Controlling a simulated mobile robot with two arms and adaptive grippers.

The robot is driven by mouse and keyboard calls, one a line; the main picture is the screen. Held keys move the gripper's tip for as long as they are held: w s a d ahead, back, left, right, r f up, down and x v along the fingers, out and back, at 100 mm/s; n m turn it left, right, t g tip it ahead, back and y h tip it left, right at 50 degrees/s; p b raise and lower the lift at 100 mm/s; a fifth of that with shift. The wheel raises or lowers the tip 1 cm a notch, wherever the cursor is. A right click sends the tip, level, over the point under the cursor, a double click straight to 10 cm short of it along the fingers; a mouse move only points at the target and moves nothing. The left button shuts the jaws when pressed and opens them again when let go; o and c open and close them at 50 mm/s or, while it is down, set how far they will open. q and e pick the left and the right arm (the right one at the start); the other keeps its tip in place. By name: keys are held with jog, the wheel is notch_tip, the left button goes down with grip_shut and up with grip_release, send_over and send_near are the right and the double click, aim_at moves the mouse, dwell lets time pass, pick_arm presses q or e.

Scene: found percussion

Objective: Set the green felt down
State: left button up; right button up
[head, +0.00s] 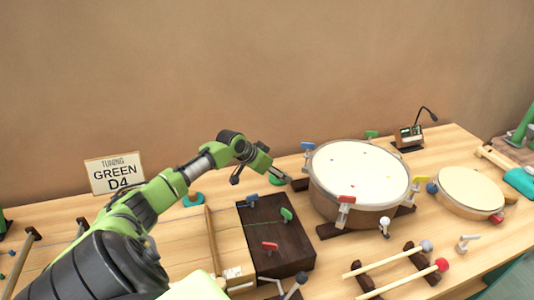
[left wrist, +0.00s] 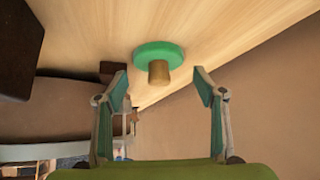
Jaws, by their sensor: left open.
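The green felt (left wrist: 140,55) is a round green disc with a short tan knob (left wrist: 158,72). In the left wrist view it lies against the wooden tabletop, with the knob pointing toward my left gripper (left wrist: 163,85). The two fingers are spread apart, one on each side of the knob and short of it, and nothing is held between them. In the head view my left gripper (head: 283,175) is low over the back of the table, left of the big drum, and mostly covers the green felt (head: 276,181). My right gripper is not seen.
The big drum (head: 357,170) stands close to the right of my left gripper. A dark wooden block (head: 285,240) with coloured clips is in front. A teal ring (head: 193,200) and a "GREEN D4" sign (head: 115,174) are to the left. A smaller drum (head: 470,188) is farther right.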

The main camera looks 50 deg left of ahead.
pick_arm(q)
jog(key=v, duration=1)
jog(key=shift+r, duration=0.1)
dwell(0.4)
dwell(1.4)
